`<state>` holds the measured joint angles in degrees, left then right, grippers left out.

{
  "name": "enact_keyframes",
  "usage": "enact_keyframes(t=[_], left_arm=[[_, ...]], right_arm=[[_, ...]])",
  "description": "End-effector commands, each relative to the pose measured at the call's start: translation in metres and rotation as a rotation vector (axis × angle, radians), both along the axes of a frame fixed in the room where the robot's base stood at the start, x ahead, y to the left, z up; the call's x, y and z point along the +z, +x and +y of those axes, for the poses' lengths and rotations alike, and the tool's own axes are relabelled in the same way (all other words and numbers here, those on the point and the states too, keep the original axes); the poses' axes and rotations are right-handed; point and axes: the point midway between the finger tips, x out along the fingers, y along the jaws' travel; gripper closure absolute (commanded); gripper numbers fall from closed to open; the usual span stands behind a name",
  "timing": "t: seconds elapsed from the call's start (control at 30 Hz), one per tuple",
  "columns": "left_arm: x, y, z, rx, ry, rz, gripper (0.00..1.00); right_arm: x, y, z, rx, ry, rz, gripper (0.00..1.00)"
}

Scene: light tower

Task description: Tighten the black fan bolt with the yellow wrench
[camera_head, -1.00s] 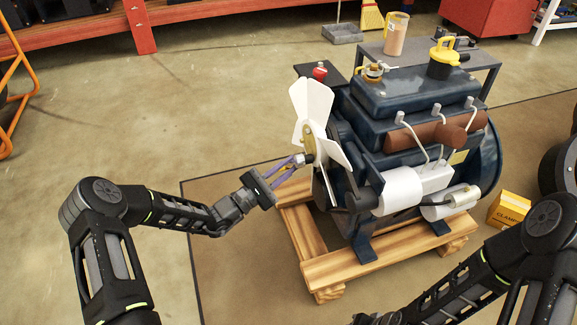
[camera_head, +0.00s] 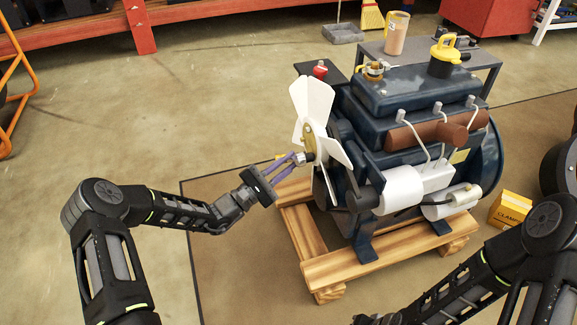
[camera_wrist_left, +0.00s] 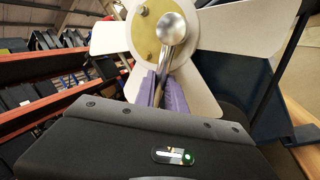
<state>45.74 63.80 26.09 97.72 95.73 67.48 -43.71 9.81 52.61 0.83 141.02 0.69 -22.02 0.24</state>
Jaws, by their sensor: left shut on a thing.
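The white-bladed fan (camera_head: 312,100) is on the front of the blue engine, with a brass-coloured hub (camera_wrist_left: 146,32). My left gripper (camera_head: 292,160) has purple fingers and is at the hub, shut on a slim metal tool, which I take to be the wrench (camera_wrist_left: 172,50). In the left wrist view its rounded grey head overlaps the hub and its shaft runs between the fingers. A small yellow piece (camera_head: 281,156) shows beside the fingers in the head view. The black bolt is not clearly visible. My right gripper (camera_head: 376,319) is partly cut off at the bottom edge.
The engine (camera_head: 385,110) stands on a wooden pallet (camera_head: 340,265). A yellow box (camera_head: 509,209) is on the floor at right.

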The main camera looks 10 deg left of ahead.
Motion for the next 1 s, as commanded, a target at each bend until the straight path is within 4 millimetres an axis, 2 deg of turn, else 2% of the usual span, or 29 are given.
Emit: enact_keyframes(t=[0.33,0.7,1.0], left_arm=[[0.003,0.001,-0.001,-0.001,0.003,-0.019,1.00],[0.009,0.005,-0.001,-0.003,0.062,-0.113,1.00],[0.011,0.005,-0.002,-0.004,0.066,-0.121,1.00]], right_arm=[[-0.001,0.000,0.000,0.000,0.000,0.000,0.64],[-0.012,0.000,0.000,0.000,0.000,0.000,0.64],[-0.011,0.000,0.000,0.000,0.000,0.000,0.64]])
